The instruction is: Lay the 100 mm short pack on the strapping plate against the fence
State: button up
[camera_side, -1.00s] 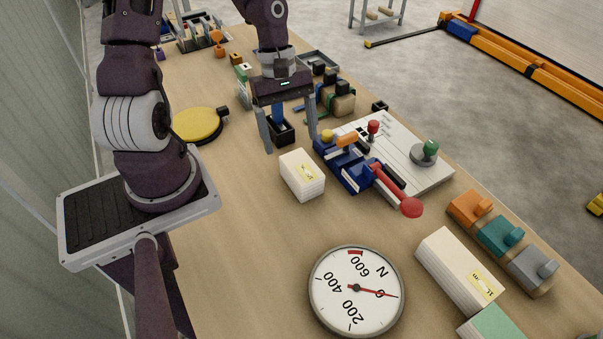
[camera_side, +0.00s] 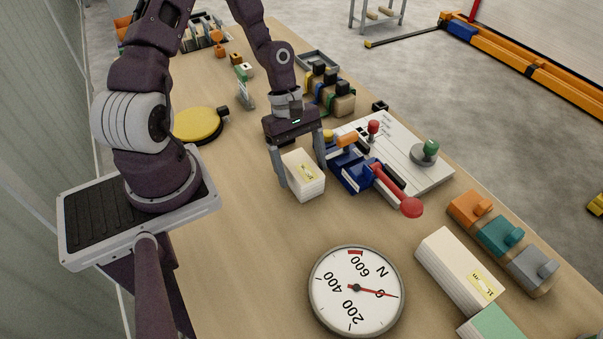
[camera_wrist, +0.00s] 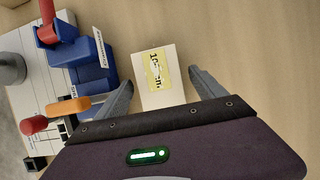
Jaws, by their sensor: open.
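The short white pack (camera_side: 304,178) with a yellow label lies on the bench, left of the blue clamp. In the wrist view the pack (camera_wrist: 152,91) sits between my gripper's two fingers, its label facing up and only partly readable. My gripper (camera_side: 304,176) is open and low, with one finger on each side of the pack. In the wrist view a gap shows between each finger of my gripper (camera_wrist: 163,85) and the pack. The strapping plate (camera_side: 418,180) is pale, right of the pack, and carries the blue clamp (camera_side: 352,173) with a red-knobbed lever. I cannot single out the fence.
A round dial gauge (camera_side: 356,290) stands in front. A longer white pack (camera_side: 458,268) and orange, teal and grey blocks (camera_side: 500,235) are at the right. A yellow disc (camera_side: 200,123) lies at the left. Bare bench lies left of the pack.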

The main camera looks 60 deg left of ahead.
jog(key=shift+f, duration=0.25)
jog(key=c, duration=1.7)
